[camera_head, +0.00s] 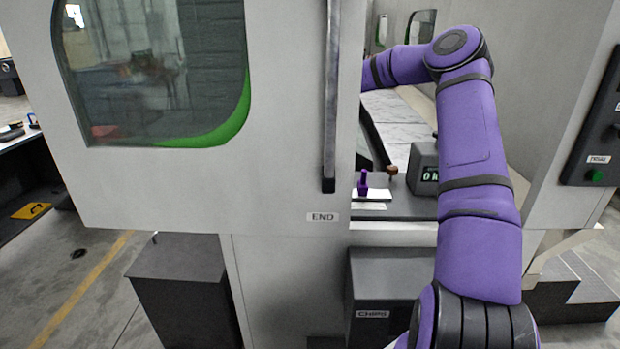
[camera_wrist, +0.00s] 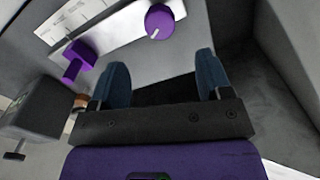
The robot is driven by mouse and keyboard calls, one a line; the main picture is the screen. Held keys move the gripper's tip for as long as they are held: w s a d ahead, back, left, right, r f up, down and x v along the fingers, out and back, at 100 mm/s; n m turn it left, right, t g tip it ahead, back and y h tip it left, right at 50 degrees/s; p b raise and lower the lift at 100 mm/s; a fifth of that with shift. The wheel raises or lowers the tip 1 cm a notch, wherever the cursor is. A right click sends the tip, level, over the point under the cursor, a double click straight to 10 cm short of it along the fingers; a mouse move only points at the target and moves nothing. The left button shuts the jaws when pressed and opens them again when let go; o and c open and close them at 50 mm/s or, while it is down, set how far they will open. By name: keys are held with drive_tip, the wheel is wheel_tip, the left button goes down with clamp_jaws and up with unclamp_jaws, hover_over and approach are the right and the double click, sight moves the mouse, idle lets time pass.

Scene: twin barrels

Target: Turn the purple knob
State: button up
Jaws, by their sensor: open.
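The purple knob (camera_wrist: 159,21) is a round dial with a white pointer line, on a light panel at the top of the wrist view. My gripper (camera_wrist: 162,75) is open, its two dark blue fingers apart with nothing between them. The knob lies beyond the fingertips, roughly in line with the gap between them, and looks apart from both. In the head view my purple arm reaches into the machine opening and the gripper is hidden. I cannot make out the knob there.
A purple lever-like part (camera_wrist: 78,60) stands left of the knob; a similar purple part (camera_head: 363,184) shows in the head view. A dark display box (camera_head: 423,168) stands beside my arm. The large machine door (camera_head: 290,120) borders the opening on the left.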

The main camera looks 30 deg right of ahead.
wheel_tip(320, 180, down, 10)
drive_tip(key=shift+r, duration=0.25)
drive_tip(key=shift+c, duration=0.5)
drive_tip(key=c, duration=0.8)
drive_tip(key=shift+c, duration=0.2)
